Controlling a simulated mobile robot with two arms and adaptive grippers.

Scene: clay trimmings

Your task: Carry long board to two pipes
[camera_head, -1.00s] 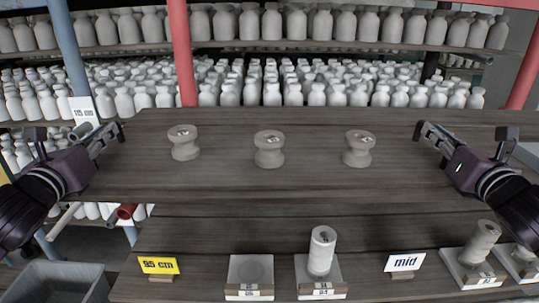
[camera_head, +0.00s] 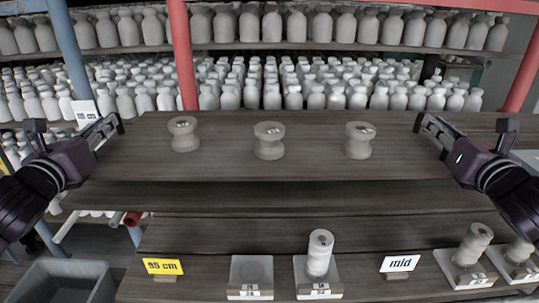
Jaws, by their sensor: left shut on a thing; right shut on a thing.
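The long board (camera_head: 220,160) is a dark grey wooden plank spanning the middle of the head view. Three waisted clay pieces, a left one (camera_head: 183,134), a middle one (camera_head: 269,140) and a right one (camera_head: 359,139), stand upright on it in a row. My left gripper (camera_head: 112,126) is shut on the board's left end, and my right gripper (camera_head: 425,124) is shut on its right end. Two pipe ends, a pale one (camera_head: 72,222) and a red one (camera_head: 132,218), show below the board at the left. Their far parts are hidden.
A wooden bench (camera_head: 210,265) below carries a yellow "95 cm" sign (camera_head: 162,266), a "mid" sign (camera_head: 402,264), an empty pad (camera_head: 251,271) and a clay cylinder (camera_head: 319,252) on another pad. A grey bin (camera_head: 65,283) stands lower left. Bottle shelves (camera_head: 300,46) and red posts (camera_head: 180,60) stand behind.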

